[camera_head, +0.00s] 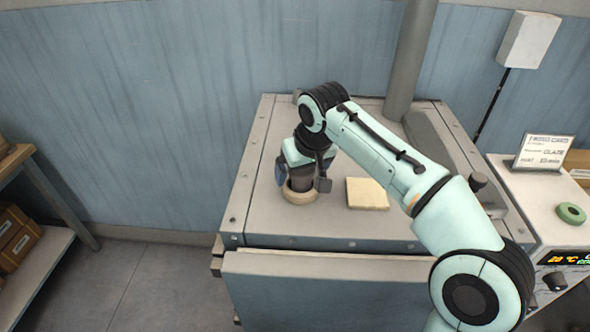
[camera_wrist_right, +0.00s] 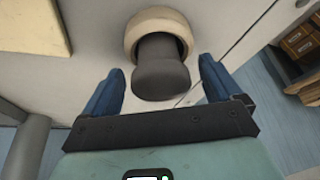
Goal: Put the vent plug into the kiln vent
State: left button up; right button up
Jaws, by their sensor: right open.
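The vent plug (camera_head: 302,182) is a dark grey cylinder on the kiln top. It stands in the pale round collar of the kiln vent (camera_head: 299,197). In the right wrist view the plug (camera_wrist_right: 162,70) sits inside the vent ring (camera_wrist_right: 150,20), its near end sticking out; how deep it sits is hidden. My right gripper (camera_head: 303,180) is over the plug from above. Its blue fingers (camera_wrist_right: 162,85) are open, one on each side of the plug, with gaps visible on both sides. My left gripper is in no view.
A cream square slab (camera_head: 367,194) lies on the kiln top (camera_head: 260,220), right of the vent. A grey pipe (camera_head: 409,60) rises at the back. A white side unit (camera_head: 530,215) with a sign and green ring stands right. Shelves with boxes (camera_head: 18,235) are left.

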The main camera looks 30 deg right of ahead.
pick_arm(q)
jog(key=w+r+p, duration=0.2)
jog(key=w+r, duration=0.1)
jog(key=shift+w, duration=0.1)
pick_arm(e)
jog(key=a+v, duration=0.1)
jog(key=v, duration=1.1)
jog(key=shift+r+t, duration=0.25)
jog(key=shift+t, duration=0.05)
jog(key=shift+s+f, duration=0.1)
